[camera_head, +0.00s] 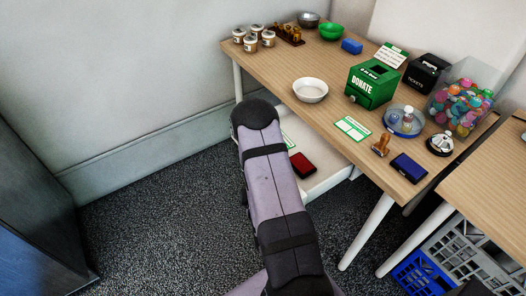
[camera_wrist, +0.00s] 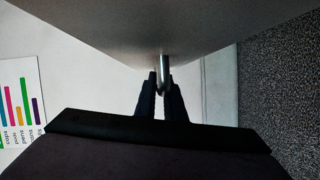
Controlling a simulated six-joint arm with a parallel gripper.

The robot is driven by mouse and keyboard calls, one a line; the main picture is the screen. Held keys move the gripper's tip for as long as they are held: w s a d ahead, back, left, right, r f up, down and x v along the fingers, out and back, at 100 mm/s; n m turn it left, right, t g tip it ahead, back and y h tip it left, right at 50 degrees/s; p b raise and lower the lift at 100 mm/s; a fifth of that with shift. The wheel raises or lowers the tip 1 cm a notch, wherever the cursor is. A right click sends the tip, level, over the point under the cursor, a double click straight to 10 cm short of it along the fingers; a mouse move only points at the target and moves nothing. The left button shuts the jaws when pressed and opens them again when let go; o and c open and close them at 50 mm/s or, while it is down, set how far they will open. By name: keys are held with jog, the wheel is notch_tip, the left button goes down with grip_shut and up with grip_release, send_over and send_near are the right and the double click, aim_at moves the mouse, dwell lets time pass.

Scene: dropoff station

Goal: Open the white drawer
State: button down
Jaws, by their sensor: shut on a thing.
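The white drawer (camera_head: 325,183) sits under the wooden table's front edge in the head view. It stands out from under the table, and part of its inside shows. A dark red pad (camera_head: 302,165) and a green-and-white card (camera_head: 288,141) lie in it. My arm covers its left part in that view. In the wrist view, my gripper (camera_wrist: 162,92) is shut on the metal handle (camera_wrist: 164,66), which sticks out from a grey surface (camera_wrist: 150,22), seemingly the drawer's front. The gripper is hidden in the head view.
The table (camera_head: 318,117) holds a white bowl (camera_head: 310,90), a green donation box (camera_head: 373,84), a jar of colourful balls (camera_head: 461,106) and stamps. Table legs (camera_head: 367,230) and crates (camera_head: 425,272) stand at right. Carpet (camera_head: 160,220) is clear at left.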

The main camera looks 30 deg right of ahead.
jog(key=shift+a+p, duration=0.35)
jog(key=shift+a, duration=1.3)
jog(key=c, duration=1.8)
grip_release()
jog(key=shift+c, duration=0.2)
jog(key=shift+r, duration=0.1)
